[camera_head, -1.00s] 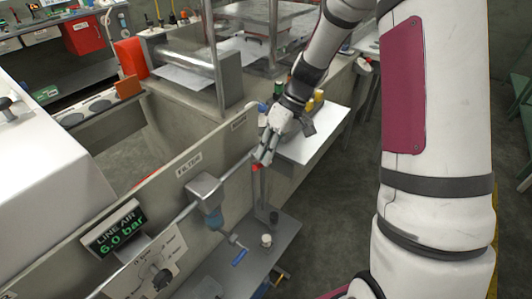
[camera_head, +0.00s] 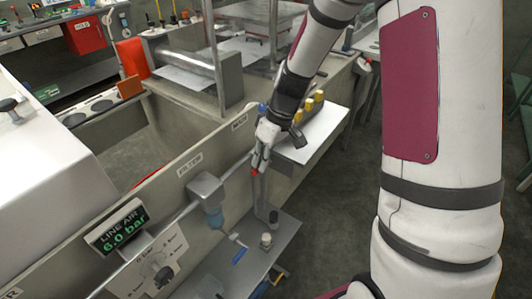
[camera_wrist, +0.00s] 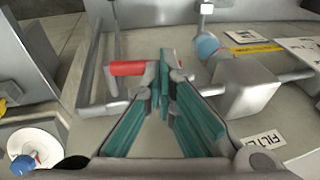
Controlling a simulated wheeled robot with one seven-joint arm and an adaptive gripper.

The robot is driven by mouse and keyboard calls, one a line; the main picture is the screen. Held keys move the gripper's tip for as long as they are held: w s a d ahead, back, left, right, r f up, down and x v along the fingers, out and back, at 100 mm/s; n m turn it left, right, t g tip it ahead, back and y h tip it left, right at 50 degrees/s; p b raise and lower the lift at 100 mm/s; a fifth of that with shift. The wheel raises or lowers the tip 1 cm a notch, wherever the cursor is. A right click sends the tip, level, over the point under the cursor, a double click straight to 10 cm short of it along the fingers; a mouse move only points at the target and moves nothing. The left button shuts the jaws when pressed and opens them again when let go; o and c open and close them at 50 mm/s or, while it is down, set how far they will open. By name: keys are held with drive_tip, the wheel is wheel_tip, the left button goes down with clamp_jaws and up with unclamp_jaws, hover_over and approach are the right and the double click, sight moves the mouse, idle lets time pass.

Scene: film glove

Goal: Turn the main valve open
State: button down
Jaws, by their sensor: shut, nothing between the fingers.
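The main valve's red handle (camera_head: 254,172) is at the far end of the pipe, below the "MAIN" label (camera_head: 239,121). In the wrist view the red handle (camera_wrist: 128,68) lies roughly level across the picture, just left of the fingertips. My gripper (camera_head: 257,164) is at the valve, fingers pointing down, partly covering it in the head view. In the wrist view my gripper (camera_wrist: 164,62) has its teal-padded fingers together at the tips, with nothing between them. The tips are beside the handle's inner end; I cannot tell whether they touch it.
A filter block (camera_head: 206,188) with a blue bowl sits on the pipe to the left. Below are a metal shelf (camera_head: 262,262) and a blue lever (camera_head: 239,256). A gauge display (camera_head: 119,228) reads 6.0 bar. Yellow-topped items (camera_head: 308,106) stand behind my gripper.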

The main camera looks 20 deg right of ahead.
drive_tip(key=shift+s+a+f, duration=0.15)
drive_tip(key=shift+a+f, duration=0.1)
drive_tip(key=shift+f, duration=0.15)
idle(0.6)
drive_tip(key=shift+w+d+r, duration=0.4)
drive_tip(key=shift+d, duration=0.15)
drive_tip(key=s+a+r+p+v, duration=0.1)
drive_tip(key=s+a+p+v, duration=0.1)
drive_tip(key=v, duration=1.2)
drive_tip(key=s+r+m+t+h, duration=0.1)
drive_tip(key=s+r, duration=0.4)
drive_tip(key=s, duration=0.5)
drive_tip(key=s+r+m+t+h, duration=0.2)
drive_tip(key=s+r+m, duration=0.3)
drive_tip(key=s, duration=0.6)
drive_tip(key=shift+s+d+r+t, duration=0.2)
drive_tip(key=shift+s+t, duration=0.1)
drive_tip(key=shift+t, duration=0.6)
